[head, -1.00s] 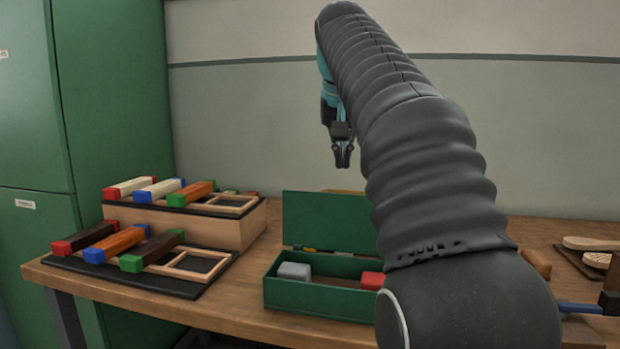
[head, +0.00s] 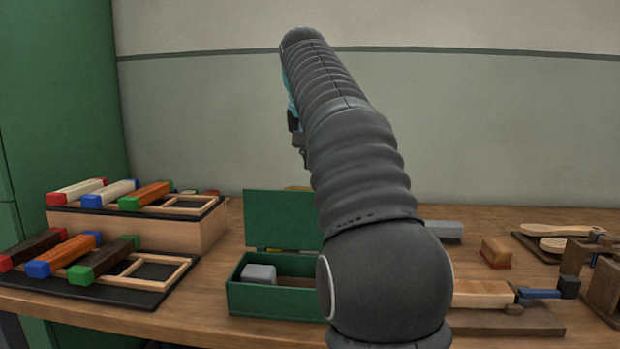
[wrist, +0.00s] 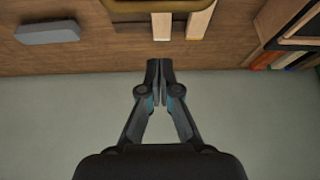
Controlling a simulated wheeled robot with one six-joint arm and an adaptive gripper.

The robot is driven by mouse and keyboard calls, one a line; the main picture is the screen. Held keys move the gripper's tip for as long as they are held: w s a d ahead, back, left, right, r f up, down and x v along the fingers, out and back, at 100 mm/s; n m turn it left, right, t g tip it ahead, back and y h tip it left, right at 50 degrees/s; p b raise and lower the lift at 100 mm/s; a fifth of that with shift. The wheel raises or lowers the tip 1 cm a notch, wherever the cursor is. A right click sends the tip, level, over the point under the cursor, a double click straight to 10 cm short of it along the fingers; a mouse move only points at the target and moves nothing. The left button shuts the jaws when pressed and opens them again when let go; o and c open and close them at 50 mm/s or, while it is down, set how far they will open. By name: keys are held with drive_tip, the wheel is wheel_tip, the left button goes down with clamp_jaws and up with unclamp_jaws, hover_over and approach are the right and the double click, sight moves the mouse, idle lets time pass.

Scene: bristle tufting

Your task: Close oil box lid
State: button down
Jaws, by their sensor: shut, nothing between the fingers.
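The green oil box (head: 275,302) sits on the bench with its lid (head: 282,220) standing open, upright at the back. A grey block (head: 260,274) lies inside at the left. My arm hides the right part of the box and lid. My gripper (head: 302,158) is above and behind the box in the head view, mostly hidden by my arm and apart from the lid. In the wrist view my gripper (wrist: 165,62) has its fingertips together with nothing between them. The box cannot be made out in the wrist view.
Racks with colour-ended blocks (head: 110,248) stand to the left. To the right are a grey block (head: 442,231), a brown block (head: 496,252), brushes (head: 563,230) and a hammer-like tool (head: 545,292). The wall is behind the bench. The air above the box's left part is clear.

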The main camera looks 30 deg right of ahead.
drive_tip(key=shift+s+a+f, duration=0.2)
drive_tip(key=shift+s+f, duration=0.15)
drive_tip(key=shift+f, duration=0.3)
drive_tip(key=shift+s+a+f, duration=0.2)
drive_tip(key=shift+s+f, duration=0.1)
drive_tip(key=shift+f, duration=0.3)
drive_tip(key=shift+s+a+f, duration=0.2)
drive_tip(key=shift+s+f, duration=0.15)
drive_tip(key=shift+f, duration=0.3)
drive_tip(key=shift+s+b, duration=0.1)
drive_tip(key=shift+b, duration=0.25)
